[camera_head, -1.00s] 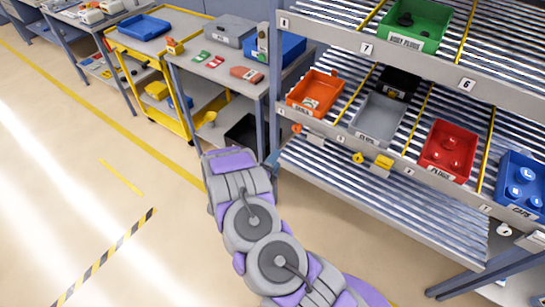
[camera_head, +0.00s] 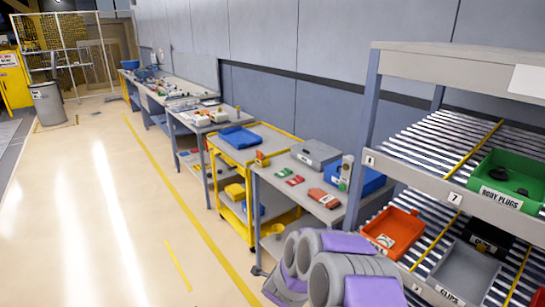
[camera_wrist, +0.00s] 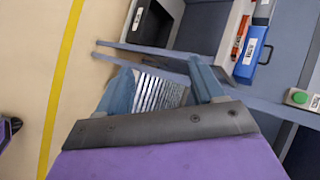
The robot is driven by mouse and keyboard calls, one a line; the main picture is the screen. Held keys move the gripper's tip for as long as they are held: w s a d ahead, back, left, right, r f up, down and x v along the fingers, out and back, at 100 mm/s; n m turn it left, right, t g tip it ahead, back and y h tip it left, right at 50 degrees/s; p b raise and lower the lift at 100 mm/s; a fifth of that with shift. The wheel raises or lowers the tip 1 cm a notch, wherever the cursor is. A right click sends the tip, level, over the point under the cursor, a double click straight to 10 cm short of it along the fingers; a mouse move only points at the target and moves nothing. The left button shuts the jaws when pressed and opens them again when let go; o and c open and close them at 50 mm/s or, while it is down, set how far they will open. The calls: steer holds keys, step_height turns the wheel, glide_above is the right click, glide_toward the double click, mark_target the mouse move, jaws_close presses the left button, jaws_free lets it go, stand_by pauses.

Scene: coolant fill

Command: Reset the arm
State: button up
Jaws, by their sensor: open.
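My arm (camera_head: 340,265), with grey joints and purple links, shows at the bottom of the head view, in front of the workbench and the shelf rack. Its lower part is cut off by the frame edge. My gripper (camera_wrist: 160,82) shows in the wrist view with its two blue-grey fingers spread apart. Nothing is held between them. Ribbed metal slats show in the gap behind the fingers. I cannot make out the gripper in the head view.
A roller rack (camera_head: 425,180) at right holds a green bin (camera_head: 508,182), an orange bin (camera_head: 392,232) and a grey bin (camera_head: 462,275). A workbench (camera_head: 290,184) and a yellow cart (camera_head: 262,144) stand left of it. The floor (camera_head: 90,210) at left is open. A grey trash can (camera_head: 47,104) stands farther back.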

steer(key=s+a+r+n+g+y, duration=0.2)
steer(key=s+r+n+y, duration=0.1)
steer(key=s+r+n, duration=0.4)
steer(key=s+a+r+n+g+y, duration=0.2)
steer(key=s+a+r+n+g, duration=0.15)
steer(key=s+r, duration=0.45)
steer(key=s+d+r+n+g+h, duration=0.1)
steer(key=s+d, duration=0.4)
steer(key=s, duration=0.5)
steer(key=s+d+r+n+g+h, duration=0.1)
steer(key=s+d+n, duration=0.4)
steer(key=s, duration=0.6)
steer(key=s+d+r+n+g+h, duration=0.1)
steer(key=s+d+r+n+g, duration=0.2)
steer(key=s, duration=0.8)
steer(key=shift+d+r+g, duration=0.25)
steer(key=shift+d+g, duration=0.4)
steer(key=shift+d, duration=0.25)
steer(key=shift+s, duration=0.1)
